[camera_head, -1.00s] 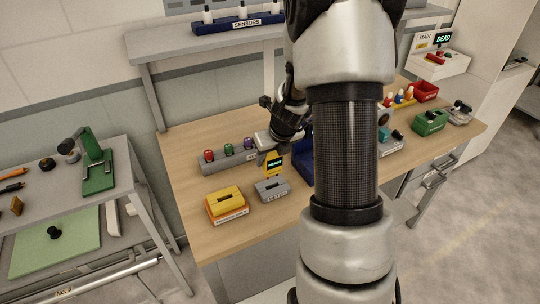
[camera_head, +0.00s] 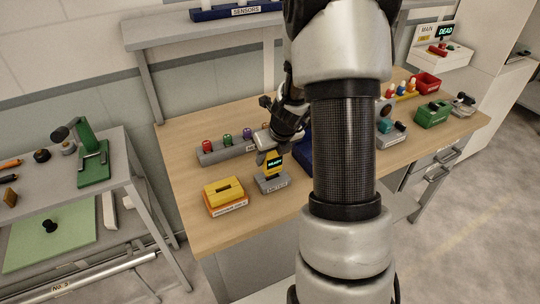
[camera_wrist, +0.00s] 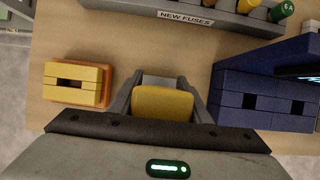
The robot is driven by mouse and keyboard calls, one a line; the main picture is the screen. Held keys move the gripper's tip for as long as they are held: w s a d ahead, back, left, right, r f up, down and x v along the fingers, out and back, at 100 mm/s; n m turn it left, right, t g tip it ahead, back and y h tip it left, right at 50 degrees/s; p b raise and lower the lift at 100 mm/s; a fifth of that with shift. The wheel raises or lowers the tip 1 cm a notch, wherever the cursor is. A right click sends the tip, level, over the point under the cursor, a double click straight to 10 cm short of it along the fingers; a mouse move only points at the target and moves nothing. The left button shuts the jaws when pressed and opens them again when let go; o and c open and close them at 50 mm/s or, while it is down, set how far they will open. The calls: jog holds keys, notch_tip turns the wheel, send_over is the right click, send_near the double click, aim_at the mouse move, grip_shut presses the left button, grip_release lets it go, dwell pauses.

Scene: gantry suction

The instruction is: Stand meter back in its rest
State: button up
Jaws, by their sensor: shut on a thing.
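The meter (camera_head: 273,163) is yellow with a dark lit display, and stands upright at the grey meter rest (camera_head: 272,184) on the wooden bench. My gripper (camera_head: 268,153) is shut on the meter from above. In the wrist view the yellow top of the meter (camera_wrist: 163,103) sits between my two fingers (camera_wrist: 160,108). Part of the grey rest shows behind it. The meter's lower end is hidden, so I cannot tell whether it is fully seated.
A yellow block in an orange-fronted holder (camera_head: 225,196) stands to the left. A grey rack of new fuses (camera_head: 228,150) lies behind. My arm hides the bench's middle.

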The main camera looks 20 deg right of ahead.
jog(key=shift+f+b, duration=0.95)
jog(key=shift+f, duration=0.35)
jog(key=o, duration=1.3)
jog(key=shift+r, duration=0.1)
jog(key=p+v, duration=0.5)
jog(key=v, duration=1.2)
jog(key=shift+s+r+p, duration=0.1)
jog(key=shift+r+p, duration=0.15)
jog(key=shift+p, duration=0.1)
